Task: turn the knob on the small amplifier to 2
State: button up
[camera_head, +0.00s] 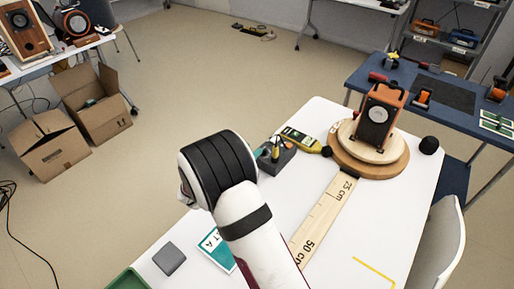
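A small dark grey box (282,160) stands on the white table, left of the round wooden stand. It has a yellow part and a teal part on top and may be the small amplifier. My arm partly covers the area in front of it. No knob or number scale can be made out at this size. My white arm with its black ribbed joint rises from the bottom middle and ends just left of the box. My gripper cannot be seen.
An orange speaker (377,113) stands on a round wooden turntable (396,167). A yellow meter (300,139) lies beside the grey box. A wooden ruler strip (325,215) runs toward the front. A black ball (429,145) is right of the turntable. The table's right front is mostly clear.

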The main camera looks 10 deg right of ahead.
aim_at(262, 156)
jog(key=s+a+f+n+y, duration=0.1)
jog(key=s+f+n+y, duration=0.1)
jog(key=s+f+y, duration=0.15)
jog(key=shift+t+h, duration=0.25)
jog(key=shift+t, duration=0.05)
jog(key=x, duration=1.5)
grip_shut()
